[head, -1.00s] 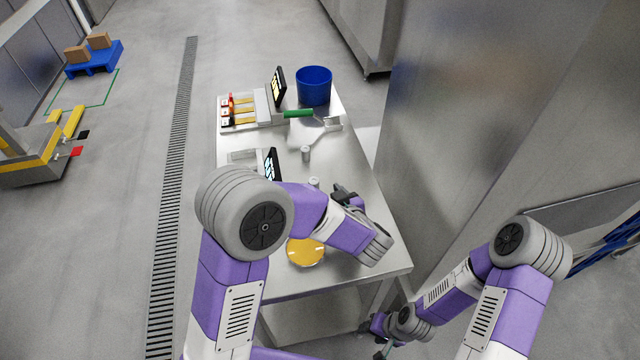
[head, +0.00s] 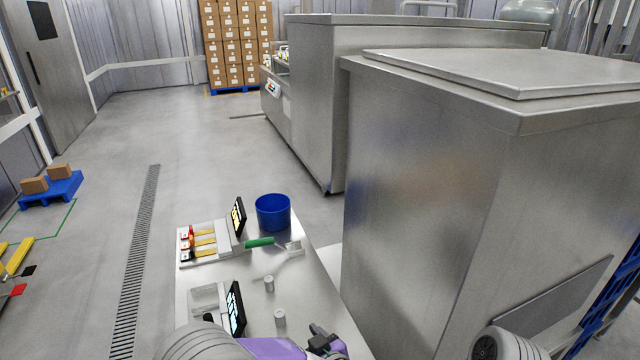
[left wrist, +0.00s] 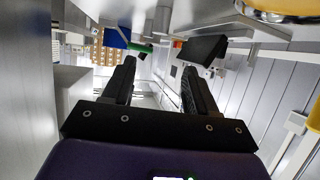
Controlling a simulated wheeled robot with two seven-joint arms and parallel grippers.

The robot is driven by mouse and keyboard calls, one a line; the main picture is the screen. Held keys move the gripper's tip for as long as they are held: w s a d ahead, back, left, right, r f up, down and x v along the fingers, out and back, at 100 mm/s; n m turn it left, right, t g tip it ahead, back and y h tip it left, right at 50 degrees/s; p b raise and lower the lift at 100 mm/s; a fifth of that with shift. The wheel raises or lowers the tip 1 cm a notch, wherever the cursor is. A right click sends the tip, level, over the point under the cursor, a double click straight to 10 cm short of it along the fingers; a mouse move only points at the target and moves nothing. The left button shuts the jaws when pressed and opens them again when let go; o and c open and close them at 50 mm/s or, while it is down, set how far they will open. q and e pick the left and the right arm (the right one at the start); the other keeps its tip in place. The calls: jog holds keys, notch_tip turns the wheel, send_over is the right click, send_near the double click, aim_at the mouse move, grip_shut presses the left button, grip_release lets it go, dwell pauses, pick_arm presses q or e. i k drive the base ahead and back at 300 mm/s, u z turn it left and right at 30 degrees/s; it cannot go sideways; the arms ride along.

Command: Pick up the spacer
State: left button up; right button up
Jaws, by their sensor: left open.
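Two small grey metal cylinders stand upright on the steel table: one (head: 269,284) in the middle, the other (head: 280,318) nearer to me. Either could be the spacer; I cannot tell which from their looks. My left gripper (head: 322,338) is low in the head view, to the right of the nearer cylinder and apart from it. In the left wrist view its two black fingers (left wrist: 158,68) stand wide apart with nothing held between them. My right gripper is not in view.
A blue bin (head: 273,212) and a green-handled tool (head: 259,242) are at the table's far end. A tray with yellow and red items (head: 203,241) and two black screens (head: 238,216) (head: 235,309) stand along the left. A tall steel cabinet (head: 420,190) rises close on the right.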

aim_at(269, 283)
jog(key=k, duration=1)
